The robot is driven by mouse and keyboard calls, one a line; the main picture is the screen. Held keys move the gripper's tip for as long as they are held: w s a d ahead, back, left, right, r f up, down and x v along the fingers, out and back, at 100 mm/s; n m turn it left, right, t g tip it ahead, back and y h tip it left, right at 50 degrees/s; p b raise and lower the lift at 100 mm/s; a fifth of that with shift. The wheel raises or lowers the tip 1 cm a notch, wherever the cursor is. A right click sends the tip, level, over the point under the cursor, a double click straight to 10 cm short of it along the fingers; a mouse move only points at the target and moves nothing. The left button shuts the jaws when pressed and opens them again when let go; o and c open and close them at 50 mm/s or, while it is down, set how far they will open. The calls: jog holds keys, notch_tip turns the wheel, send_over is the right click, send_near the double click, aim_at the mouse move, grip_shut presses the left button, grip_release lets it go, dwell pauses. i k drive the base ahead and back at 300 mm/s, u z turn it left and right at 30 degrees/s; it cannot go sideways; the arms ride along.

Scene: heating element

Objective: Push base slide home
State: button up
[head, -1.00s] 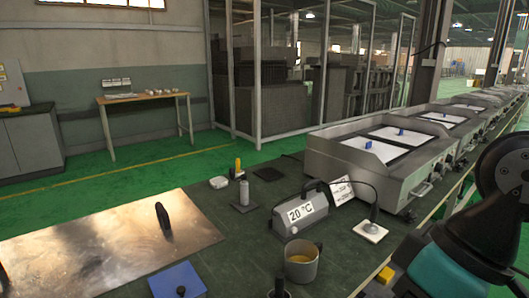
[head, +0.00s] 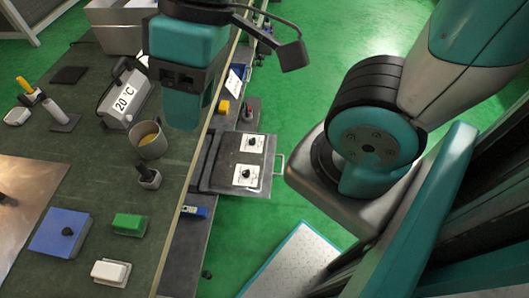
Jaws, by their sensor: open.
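A flat dark slide (head: 240,185) sticks out past the right edge of the workbench, over the green floor. My gripper (head: 182,108) hangs at the top, left of and above the slide in the head view, apart from the handle. Its fingertips are not clearly separable from this angle, and nothing shows held in it.
On the bench stand a 20 °C display box (head: 122,98), a cup (head: 149,140), a dark knobbed weight (head: 148,177), a blue block (head: 60,232), a green block (head: 128,224) and a white block (head: 110,271).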

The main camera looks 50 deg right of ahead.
aim_at(230, 153)
jog(key=u, duration=0.05)
jog(key=k, duration=0.95)
jog(key=z, duration=1.1)
jog(key=i, duration=1.05)
jog(key=u, duration=0.4)
